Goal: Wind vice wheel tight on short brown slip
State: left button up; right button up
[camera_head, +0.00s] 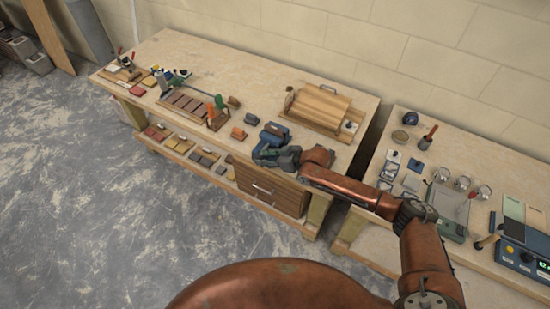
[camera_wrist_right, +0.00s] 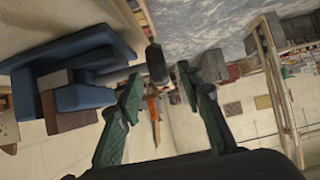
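The blue vice (camera_head: 273,133) stands near the front edge of the left bench; it also fills the left of the right wrist view (camera_wrist_right: 85,95). Its dark wheel (camera_wrist_right: 156,63) shows in the right wrist view, between and slightly beyond my fingertips. Brown pieces show at the vice, one lower (camera_wrist_right: 72,121) and one higher (camera_wrist_right: 54,80); I cannot tell how firmly either is held. My right gripper (camera_wrist_right: 158,80) is open, with one green finger to each side of the wheel; contact is not clear. In the head view the gripper (camera_head: 282,157) partly covers the vice. My left gripper is not in view.
Small blocks (camera_head: 238,133) lie left of the vice. Drawers (camera_head: 270,190) are below. The right bench holds jars (camera_head: 462,183) and a blue device (camera_head: 520,258). A gap separates the benches.

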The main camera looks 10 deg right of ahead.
jog(key=v, duration=0.9)
jog(key=shift+s, duration=0.1)
